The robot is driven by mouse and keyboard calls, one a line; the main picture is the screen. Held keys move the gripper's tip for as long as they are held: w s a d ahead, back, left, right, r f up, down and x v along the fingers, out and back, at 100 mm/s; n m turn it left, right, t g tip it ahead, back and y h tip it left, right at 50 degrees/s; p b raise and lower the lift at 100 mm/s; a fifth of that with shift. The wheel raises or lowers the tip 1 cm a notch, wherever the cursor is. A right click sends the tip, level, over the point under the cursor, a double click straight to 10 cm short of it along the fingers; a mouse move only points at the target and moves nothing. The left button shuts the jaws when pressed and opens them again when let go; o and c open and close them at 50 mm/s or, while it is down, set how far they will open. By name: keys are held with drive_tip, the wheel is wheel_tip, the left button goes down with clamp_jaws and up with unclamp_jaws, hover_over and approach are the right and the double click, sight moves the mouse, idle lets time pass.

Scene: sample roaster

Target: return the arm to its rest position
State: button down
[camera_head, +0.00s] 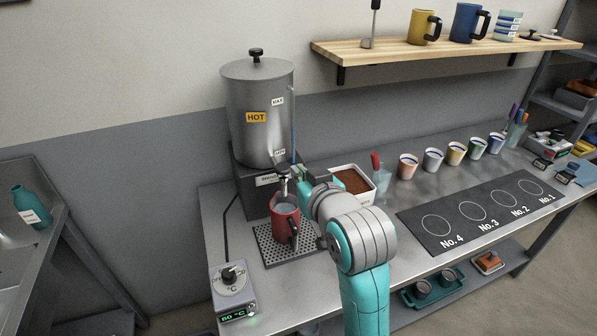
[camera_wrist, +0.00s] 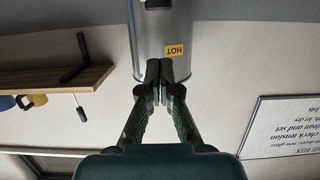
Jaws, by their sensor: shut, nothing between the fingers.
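My arm (camera_head: 362,240) reaches from the bottom of the head view up to the hot water urn, and its wrist is beside the tap. My gripper (camera_wrist: 160,68) is shut and empty in the wrist view, with the urn behind its fingertips. In the head view the fingers are mostly hidden by my own wrist. The silver urn (camera_head: 258,108) with a yellow HOT label also shows upside down in the wrist view (camera_wrist: 163,30). A red mug (camera_head: 285,221) stands upright on the drip tray (camera_head: 268,254) below the tap (camera_head: 283,185).
A white container of brown grounds (camera_head: 352,181) is right of my wrist. Several cups (camera_head: 433,160) line the back beside a black numbered mat (camera_head: 430,233). A wooden shelf (camera_head: 400,52) hangs above.

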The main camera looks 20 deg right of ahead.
drive_tip(key=shift+f, duration=0.1)
drive_tip(key=s+f, duration=0.8)
drive_tip(key=f, duration=0.3)
drive_tip(key=s+f, duration=0.9)
drive_tip(key=f, duration=0.2)
drive_tip(key=s+f, duration=0.3)
drive_tip(key=s, duration=2.4)
